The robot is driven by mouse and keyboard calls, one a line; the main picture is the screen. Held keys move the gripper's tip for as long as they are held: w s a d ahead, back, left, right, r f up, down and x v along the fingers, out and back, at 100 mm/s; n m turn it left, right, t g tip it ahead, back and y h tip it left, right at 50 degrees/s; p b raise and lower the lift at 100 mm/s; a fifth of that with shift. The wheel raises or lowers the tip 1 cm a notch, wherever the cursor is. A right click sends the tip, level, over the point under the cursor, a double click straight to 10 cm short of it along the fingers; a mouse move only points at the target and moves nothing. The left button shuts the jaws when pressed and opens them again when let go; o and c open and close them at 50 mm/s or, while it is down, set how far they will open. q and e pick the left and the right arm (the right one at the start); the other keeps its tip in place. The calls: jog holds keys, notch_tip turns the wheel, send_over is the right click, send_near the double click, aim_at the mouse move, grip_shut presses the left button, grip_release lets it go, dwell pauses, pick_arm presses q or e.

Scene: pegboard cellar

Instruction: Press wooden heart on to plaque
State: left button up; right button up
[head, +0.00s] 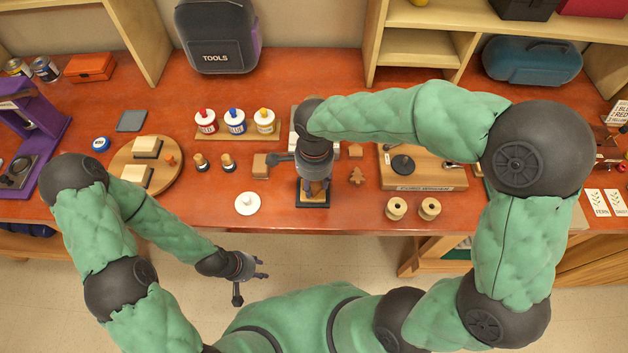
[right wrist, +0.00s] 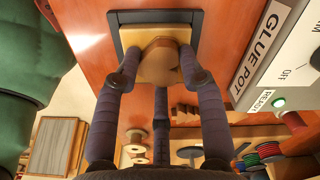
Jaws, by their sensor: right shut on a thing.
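The wooden heart (right wrist: 160,57) is a light brown piece between the fingertips of my right gripper (right wrist: 160,68) in the right wrist view. The gripper is shut on it, and the fingers hide its sides. The tan plaque (right wrist: 133,37) lies behind the heart inside a dark square frame (right wrist: 114,22). The heart overlaps the plaque; I cannot tell whether they touch. In the head view my right gripper (head: 315,184) points down over the plaque (head: 313,202), hiding the heart. My left gripper (head: 252,278) is open and empty in front of the table edge.
A grey glue pot box (right wrist: 262,75) stands close beside the plaque. Two spools (head: 397,208) (head: 429,208), a small brown cutout (head: 357,176) and a wooden board (head: 430,181) lie to the right. A white disc (head: 248,204) lies left, with paint jars (head: 235,121) behind.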

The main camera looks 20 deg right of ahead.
aim_at(314, 185)
jog(key=o, duration=0.8)
jog(key=o, duration=0.4)
jog(key=shift+o, duration=0.2)
jog(key=shift+r+p, duration=2.6)
jog(key=shift+r, duration=0.9)
